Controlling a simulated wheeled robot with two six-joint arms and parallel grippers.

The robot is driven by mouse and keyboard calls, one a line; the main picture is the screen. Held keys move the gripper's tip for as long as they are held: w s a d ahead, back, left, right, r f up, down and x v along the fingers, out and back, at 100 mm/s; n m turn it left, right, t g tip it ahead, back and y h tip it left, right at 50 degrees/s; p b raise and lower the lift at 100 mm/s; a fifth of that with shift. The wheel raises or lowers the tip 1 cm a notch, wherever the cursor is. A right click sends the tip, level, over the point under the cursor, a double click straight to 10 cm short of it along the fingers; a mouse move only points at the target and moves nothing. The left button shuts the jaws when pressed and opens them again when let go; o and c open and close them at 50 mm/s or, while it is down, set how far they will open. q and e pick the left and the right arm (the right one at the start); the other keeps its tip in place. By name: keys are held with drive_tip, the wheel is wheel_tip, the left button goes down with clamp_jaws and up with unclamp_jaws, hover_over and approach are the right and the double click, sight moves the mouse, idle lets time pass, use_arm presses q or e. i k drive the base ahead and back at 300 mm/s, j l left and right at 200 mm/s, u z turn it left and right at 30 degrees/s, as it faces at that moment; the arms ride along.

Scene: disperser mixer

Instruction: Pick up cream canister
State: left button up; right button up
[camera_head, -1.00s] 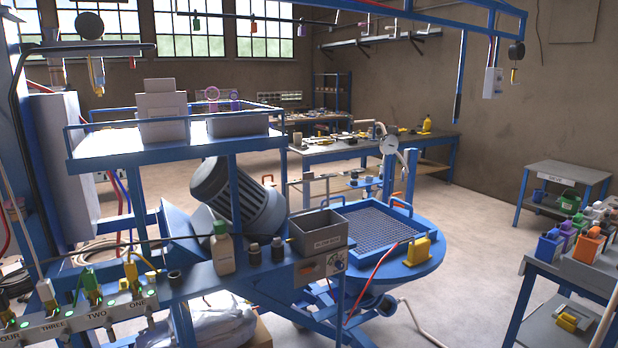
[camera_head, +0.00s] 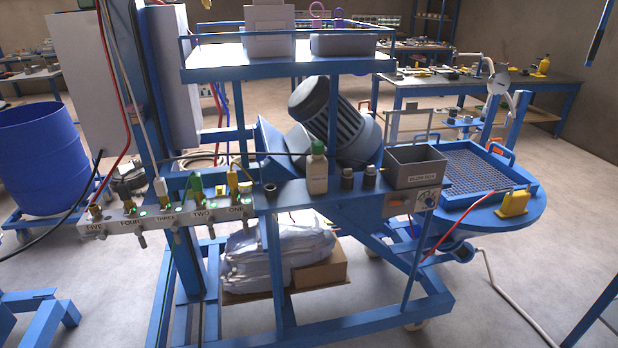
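A cream canister (camera_head: 317,174) with a green cap stands upright on the blue shelf of the machine frame, near the middle of the picture. Two small dark bottles, a nearer one (camera_head: 347,179) and one beside it (camera_head: 369,176), stand just to its right. Nothing hides the canister from the front. Neither of my grippers shows in this view.
A grey open bin (camera_head: 416,167) stands right of the dark bottles. A labelled valve manifold (camera_head: 160,216) with hoses lies to the left. A raised blue-framed platform (camera_head: 215,60) is above and behind the shelf. A blue barrel (camera_head: 42,155) stands far left. The floor in front is clear.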

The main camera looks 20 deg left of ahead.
sight(346, 178)
drive_tip(key=u, duration=0.45)
drive_tip(key=i+l+z, duration=0.1)
drive_tip(key=z, duration=0.35)
drive_tip(key=i+l+z, duration=0.15)
drive_tip(key=z, duration=0.3)
drive_tip(key=i+z, duration=0.15)
drive_tip(key=z, duration=0.35)
drive_tip(key=i, duration=2.1)
drive_tip(key=i+u, duration=0.4)
drive_tip(key=i+l+u, duration=0.1)
drive_tip(key=u, duration=0.3)
drive_tip(key=i+l+u, duration=0.25)
drive_tip(key=u, duration=0.15)
drive_tip(key=i, duration=0.05)
